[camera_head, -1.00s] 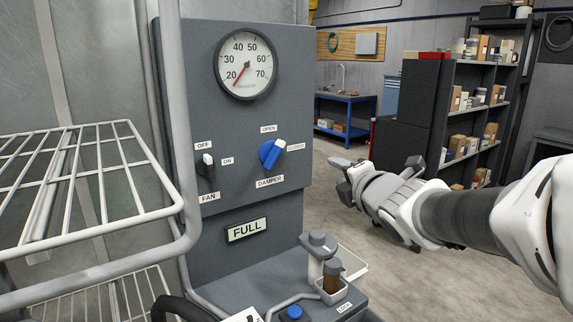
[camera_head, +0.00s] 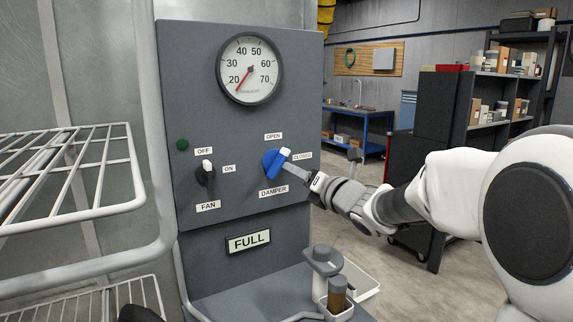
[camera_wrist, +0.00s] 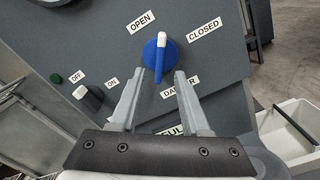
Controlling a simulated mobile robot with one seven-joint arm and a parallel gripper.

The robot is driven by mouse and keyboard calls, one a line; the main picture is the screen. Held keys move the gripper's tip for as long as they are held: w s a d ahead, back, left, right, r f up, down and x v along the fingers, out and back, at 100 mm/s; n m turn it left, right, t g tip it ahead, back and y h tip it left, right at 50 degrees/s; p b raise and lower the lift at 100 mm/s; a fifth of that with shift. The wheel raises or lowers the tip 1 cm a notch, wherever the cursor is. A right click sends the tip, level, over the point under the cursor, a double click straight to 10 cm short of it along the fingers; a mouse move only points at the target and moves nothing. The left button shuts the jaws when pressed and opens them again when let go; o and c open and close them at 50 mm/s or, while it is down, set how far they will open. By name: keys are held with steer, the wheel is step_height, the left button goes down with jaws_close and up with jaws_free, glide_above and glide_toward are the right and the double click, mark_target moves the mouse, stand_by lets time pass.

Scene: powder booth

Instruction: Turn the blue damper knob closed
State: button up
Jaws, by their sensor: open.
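The blue damper knob (camera_head: 272,163) is on the grey panel, with a white-tipped handle. Its white tip points up and right in the head view, between the OPEN label (camera_head: 273,136) and the CLOSED label (camera_head: 303,155). The wrist view shows the knob (camera_wrist: 155,62) from the front, its tip again between those labels. My gripper (camera_wrist: 159,74) is open and empty, its fingers to either side of the handle's lower end, with visible gaps. In the head view a fingertip overlaps the knob's right side. I cannot tell whether it touches.
The fan switch (camera_head: 206,173) is left of the knob, with a green lamp (camera_head: 183,144) above it. A round gauge (camera_head: 249,69) is above. A wire rack (camera_head: 75,178) stands at left. Below right are a brown bottle (camera_head: 337,296) and a white tray (camera_head: 358,283).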

mark_target(282, 164)
steer(key=x, duration=0.8)
steer(key=shift+w+a, duration=0.15)
steer(key=shift+c, duration=0.3)
jaws_close()
